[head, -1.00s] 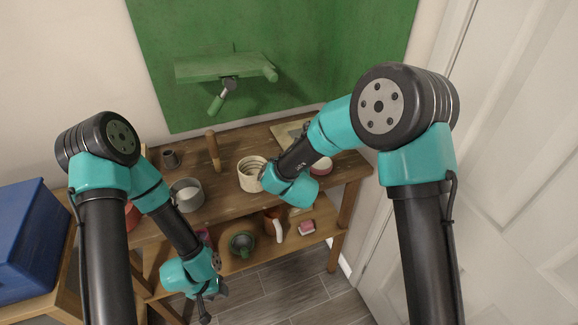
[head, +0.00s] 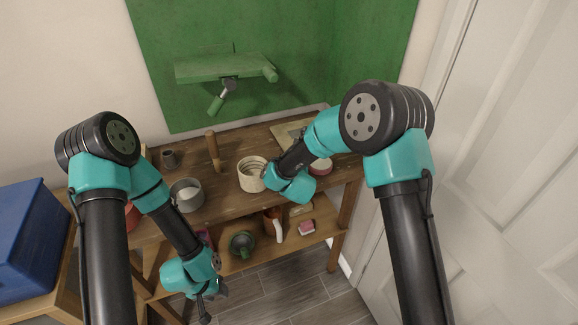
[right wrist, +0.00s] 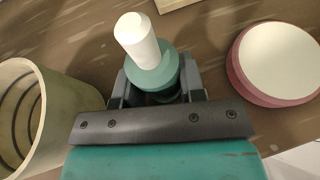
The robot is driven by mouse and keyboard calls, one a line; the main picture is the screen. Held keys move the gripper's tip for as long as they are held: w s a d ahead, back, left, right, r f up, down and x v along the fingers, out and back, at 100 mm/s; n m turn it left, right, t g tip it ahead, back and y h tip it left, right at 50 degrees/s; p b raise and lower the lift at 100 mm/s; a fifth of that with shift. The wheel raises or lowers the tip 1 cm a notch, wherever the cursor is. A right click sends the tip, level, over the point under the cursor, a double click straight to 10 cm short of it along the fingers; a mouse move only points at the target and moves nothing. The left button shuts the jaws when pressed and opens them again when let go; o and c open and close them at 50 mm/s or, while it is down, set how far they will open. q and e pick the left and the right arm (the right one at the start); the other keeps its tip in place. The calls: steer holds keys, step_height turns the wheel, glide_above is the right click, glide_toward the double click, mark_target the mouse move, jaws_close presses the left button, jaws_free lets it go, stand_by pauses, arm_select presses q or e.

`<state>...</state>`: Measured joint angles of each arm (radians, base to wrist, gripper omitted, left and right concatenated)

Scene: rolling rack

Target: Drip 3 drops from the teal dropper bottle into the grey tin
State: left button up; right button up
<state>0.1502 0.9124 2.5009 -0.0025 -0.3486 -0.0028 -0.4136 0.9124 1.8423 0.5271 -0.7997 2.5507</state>
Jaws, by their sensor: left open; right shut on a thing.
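The teal dropper bottle (right wrist: 152,72), with a white top, is between the fingers of my right gripper (right wrist: 157,92), which is shut on it. In the head view my right wrist hides both the bottle and these fingers, above the right part of the rack's top shelf. An open grey tin (head: 187,196) with a pale inside stands on the top shelf, left of the cream pot. My left gripper (head: 207,305) hangs low in front of the rack, open and well away from the tin.
A cream ribbed pot (head: 252,175) stands beside my right wrist, also in the right wrist view (right wrist: 70,112). A pink round container with a pale top (right wrist: 279,62) is on the other side. A small dark cup (head: 169,159) and a wooden peg (head: 213,150) stand behind the tin.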

steer(key=shift+f, duration=0.2)
steer(key=o, duration=0.9)
steer(key=v, duration=1.7)
steer(key=shift+s, duration=0.25)
steer(key=shift+d+f, duration=0.1)
